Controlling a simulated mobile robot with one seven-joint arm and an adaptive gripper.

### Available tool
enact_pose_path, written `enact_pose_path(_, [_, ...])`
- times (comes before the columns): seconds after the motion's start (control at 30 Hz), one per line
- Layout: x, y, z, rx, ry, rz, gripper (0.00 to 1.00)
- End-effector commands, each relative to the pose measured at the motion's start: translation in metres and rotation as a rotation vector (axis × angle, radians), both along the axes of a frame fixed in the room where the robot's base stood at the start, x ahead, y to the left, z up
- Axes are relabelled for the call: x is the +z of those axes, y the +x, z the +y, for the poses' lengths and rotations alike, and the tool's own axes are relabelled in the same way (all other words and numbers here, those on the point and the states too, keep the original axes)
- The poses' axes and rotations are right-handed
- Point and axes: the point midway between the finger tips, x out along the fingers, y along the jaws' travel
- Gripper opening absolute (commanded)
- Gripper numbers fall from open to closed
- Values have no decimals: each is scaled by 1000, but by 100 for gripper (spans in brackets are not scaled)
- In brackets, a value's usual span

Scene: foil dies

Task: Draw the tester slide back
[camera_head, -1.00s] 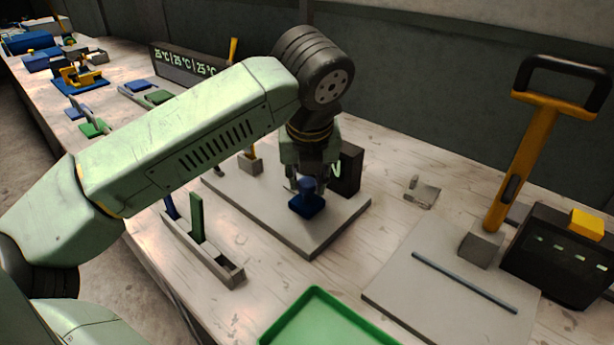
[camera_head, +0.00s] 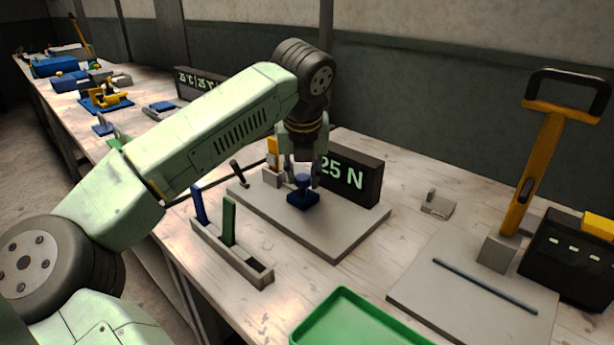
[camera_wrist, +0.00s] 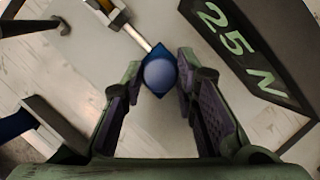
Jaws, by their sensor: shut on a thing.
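The tester slide is a dark blue block with a round knob (camera_head: 303,197) on the tester's grey base plate (camera_head: 340,235). My gripper (camera_head: 304,180) reaches down from above and is shut on the knob. In the wrist view the round blue knob (camera_wrist: 160,75) sits between my two fingertips (camera_wrist: 161,68). A pale rod (camera_wrist: 136,36) runs from the slide toward a yellow part (camera_wrist: 108,10). The black display (camera_head: 355,178) stands right behind the slide and reads 25 N.
A grey rack (camera_head: 250,263) with blue and green upright pieces stands front left of the plate. A green tray (camera_head: 360,322) lies in front. A grey plate with an orange-handled lever press (camera_head: 530,170) stands at right. A small grey piece (camera_head: 437,204) lies between.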

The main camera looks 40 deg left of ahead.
Motion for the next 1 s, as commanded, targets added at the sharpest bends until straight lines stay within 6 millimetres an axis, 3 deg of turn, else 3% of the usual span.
enact_pose_path(0.07, [2,1,5,8,7,-7,0])
enact_pose_path(0.1, [2,1,5,9,7,-8,29])
enact_pose_path(0.37, [1,0,3,8,4,-6,46])
enact_pose_path(0.73, [6,-1,2,7,4,-5,46])
enact_pose_path(1.0, [46,-14,-8,7,6,-6,46])
